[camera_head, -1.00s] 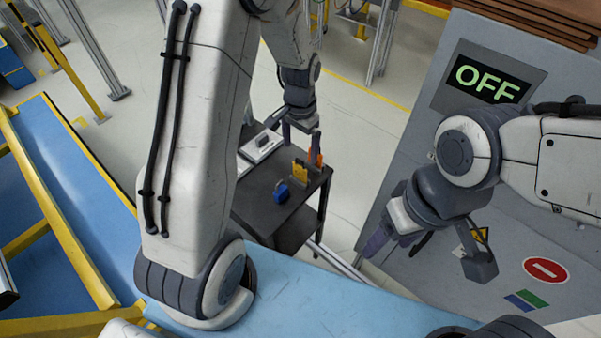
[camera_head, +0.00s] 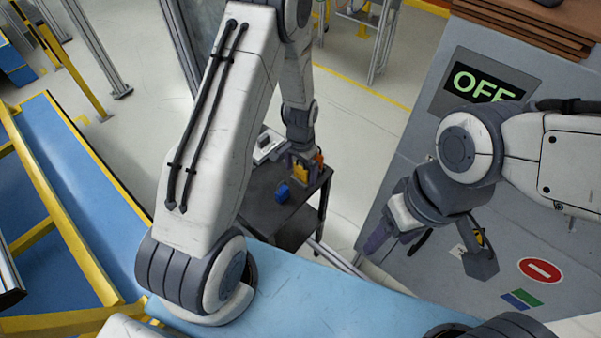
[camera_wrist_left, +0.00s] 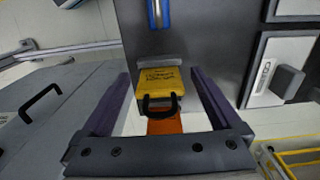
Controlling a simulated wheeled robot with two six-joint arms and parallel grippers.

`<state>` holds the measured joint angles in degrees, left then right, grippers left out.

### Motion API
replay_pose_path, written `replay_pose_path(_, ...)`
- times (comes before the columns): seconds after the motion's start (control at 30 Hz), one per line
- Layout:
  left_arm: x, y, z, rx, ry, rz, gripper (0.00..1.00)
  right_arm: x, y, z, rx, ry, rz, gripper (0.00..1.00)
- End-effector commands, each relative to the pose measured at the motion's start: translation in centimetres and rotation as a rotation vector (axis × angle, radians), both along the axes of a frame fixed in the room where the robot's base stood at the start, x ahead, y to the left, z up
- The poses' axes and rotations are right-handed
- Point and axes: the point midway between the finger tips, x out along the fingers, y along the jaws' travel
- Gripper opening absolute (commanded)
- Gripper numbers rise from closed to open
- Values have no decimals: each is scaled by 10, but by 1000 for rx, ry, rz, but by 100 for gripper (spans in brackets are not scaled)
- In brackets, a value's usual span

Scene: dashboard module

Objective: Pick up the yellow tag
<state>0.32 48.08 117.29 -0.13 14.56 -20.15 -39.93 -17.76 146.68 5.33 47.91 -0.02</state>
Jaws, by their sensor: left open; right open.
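The yellow tag (camera_head: 300,172) stands on the dark cart (camera_head: 262,188). In the left wrist view the yellow tag (camera_wrist_left: 158,88) has a dark loop at its near end and dark print on its face. My left gripper (camera_head: 303,160) is over the cart at the tag. In the left wrist view my left gripper (camera_wrist_left: 160,90) is open, with one purple finger on each side of the tag and a gap to both. My right gripper (camera_head: 425,245) is open and empty in front of the grey cabinet, far from the tag.
An orange object (camera_wrist_left: 163,122) lies close to the yellow tag. A blue padlock-like object (camera_head: 282,192) stands nearby on the cart, and a white device (camera_head: 268,146) lies at its far left. The grey cabinet (camera_head: 400,280) with an OFF display (camera_head: 487,83) stands at right.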

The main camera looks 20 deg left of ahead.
Motion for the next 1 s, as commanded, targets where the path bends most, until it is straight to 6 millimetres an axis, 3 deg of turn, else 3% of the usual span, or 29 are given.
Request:
replay_pose_path(0.03, 0, 0, 0, 0, 0, 0, 94, 0, 0, 0, 0, 0, 0, 66)
replay_pose_path(0.2, 0, 0, 0, 0, 0, 0, 29, 0, 0, 0, 0, 0, 0, 66)
replay_pose_path(0.27, 0, 0, 0, 0, 1, 0, 9, 0, 0, 0, 0, 0, 0, 66)
replay_pose_path(0.67, 0, 0, 7, 0, -1, 0, 9, 0, 0, -2, 0, 0, 0, 66)
replay_pose_path(0.9, 2, 0, 39, -1, -6, 0, 9, 0, 0, -11, 0, 0, 0, 66)
replay_pose_path(1.0, -3, -21, 51, -1, -3, -9, 9, 0, 0, -16, 0, 0, 0, 66)
